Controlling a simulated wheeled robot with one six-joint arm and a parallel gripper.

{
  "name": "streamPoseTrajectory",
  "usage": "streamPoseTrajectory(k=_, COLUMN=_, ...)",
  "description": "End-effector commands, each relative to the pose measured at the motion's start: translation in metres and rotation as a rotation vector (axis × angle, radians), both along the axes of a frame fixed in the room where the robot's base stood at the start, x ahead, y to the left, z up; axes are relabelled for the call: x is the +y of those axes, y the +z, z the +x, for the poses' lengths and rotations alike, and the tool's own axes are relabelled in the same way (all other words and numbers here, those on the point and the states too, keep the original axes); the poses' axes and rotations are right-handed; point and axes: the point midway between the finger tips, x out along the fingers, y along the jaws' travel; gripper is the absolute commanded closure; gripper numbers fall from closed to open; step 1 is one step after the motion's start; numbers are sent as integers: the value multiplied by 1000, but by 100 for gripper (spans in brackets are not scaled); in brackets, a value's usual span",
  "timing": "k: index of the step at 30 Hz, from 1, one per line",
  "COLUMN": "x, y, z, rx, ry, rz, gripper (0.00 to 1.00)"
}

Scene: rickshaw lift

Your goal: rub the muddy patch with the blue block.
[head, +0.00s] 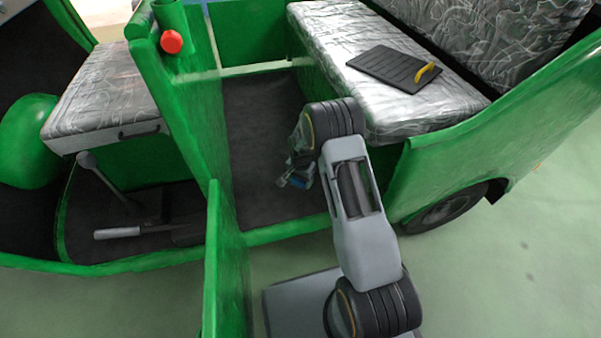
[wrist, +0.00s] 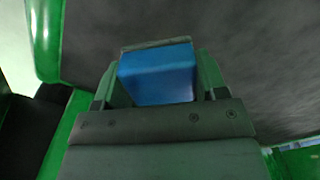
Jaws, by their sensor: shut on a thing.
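The blue block (wrist: 158,75) is between the two fingers of my gripper (wrist: 160,62) in the wrist view, which is shut on it. In the head view my gripper (head: 294,179) is low inside the green rickshaw, over the dark floor (head: 255,120) in front of the rear seat. Only a small bit of the blue block (head: 299,182) shows there, partly hidden by my gripper and arm. I cannot make out a muddy patch in either view. I cannot tell whether the block touches the floor.
The rear seat (head: 345,35) carries a dark board with a yellow handle (head: 395,68). The front seat (head: 105,88), levers (head: 105,178) and a green panel (head: 226,265) stand to the left. Bare floor is open between the seats.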

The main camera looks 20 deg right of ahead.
Motion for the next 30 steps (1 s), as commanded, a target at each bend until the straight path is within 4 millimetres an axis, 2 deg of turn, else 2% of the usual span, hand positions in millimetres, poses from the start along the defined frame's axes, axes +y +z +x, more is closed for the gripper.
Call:
streamPoseTrajectory(k=1, x=0, y=8, z=0, rx=0, ry=1, rz=0, gripper=53)
streamPoseTrajectory(k=6, x=1, y=21, z=0, rx=0, ry=1, rz=0, gripper=53)
streamPoseTrajectory(k=20, x=1, y=26, z=0, rx=0, ry=2, rz=0, gripper=53)
streamPoseTrajectory(k=26, x=2, y=54, z=7, rx=-4, ry=3, rz=-1, gripper=53)
streamPoseTrajectory(k=30, x=4, y=87, z=12, rx=-4, ry=7, rz=-1, gripper=53)
